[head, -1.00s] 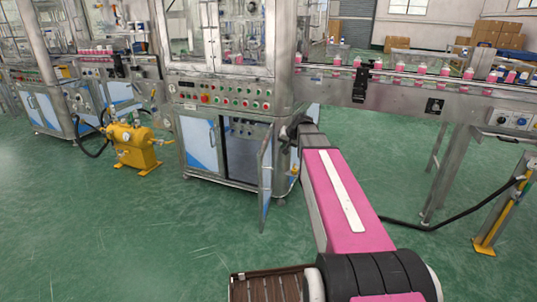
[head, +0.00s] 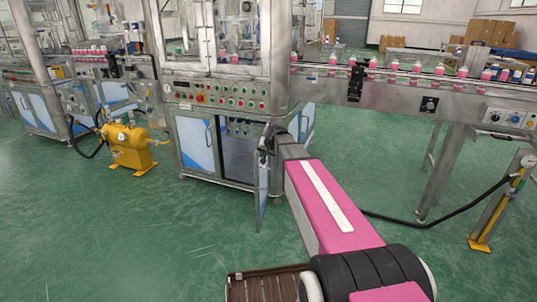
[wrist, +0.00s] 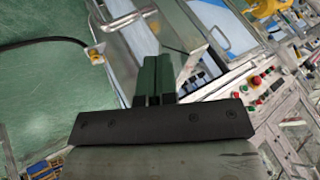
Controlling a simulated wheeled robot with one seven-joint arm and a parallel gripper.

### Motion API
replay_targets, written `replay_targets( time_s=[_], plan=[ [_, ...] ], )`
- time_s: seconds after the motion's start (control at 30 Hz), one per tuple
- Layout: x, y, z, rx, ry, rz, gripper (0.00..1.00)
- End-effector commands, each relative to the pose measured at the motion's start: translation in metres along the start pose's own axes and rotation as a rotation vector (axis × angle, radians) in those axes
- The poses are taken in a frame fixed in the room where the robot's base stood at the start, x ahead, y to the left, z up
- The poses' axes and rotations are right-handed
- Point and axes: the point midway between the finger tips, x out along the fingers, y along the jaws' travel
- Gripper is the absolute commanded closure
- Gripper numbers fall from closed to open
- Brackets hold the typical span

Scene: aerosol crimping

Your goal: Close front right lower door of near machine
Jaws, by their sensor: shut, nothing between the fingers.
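The near machine's front right lower door (head: 262,190) stands open, seen almost edge-on in the head view, swung out from the dark cabinet opening (head: 238,158). Its upper part is partly covered by my gripper. My gripper (head: 265,143) is at the door's upper end; whether it touches cannot be told. In the wrist view my gripper (wrist: 158,60) has its green fingers together and empty. A steel-edged panel, apparently the door (wrist: 188,22), lies just beyond the fingertips there.
The closed left lower door (head: 196,143) has a blue-white panel. Buttons (head: 225,99) line the front above. A yellow pump (head: 129,146) stands left. A conveyor (head: 400,90) runs right, with a black cable (head: 420,222) below.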

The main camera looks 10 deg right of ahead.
Motion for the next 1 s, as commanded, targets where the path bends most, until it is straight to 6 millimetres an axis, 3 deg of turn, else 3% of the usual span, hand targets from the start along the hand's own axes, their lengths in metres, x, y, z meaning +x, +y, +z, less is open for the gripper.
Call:
replay_targets(
  time_s=[0.47, 0.63, 0.77, 1.0],
  plan=[
    [0.002, -0.004, 0.000, 0.002, 0.001, 0.001, 1.00],
    [0.007, -0.013, 0.001, 0.021, 0.011, 0.012, 1.00],
    [0.016, -0.031, 0.001, 0.057, 0.031, 0.031, 1.00],
    [0.047, -0.082, -0.006, 0.172, 0.094, 0.094, 1.00]
  ],
)
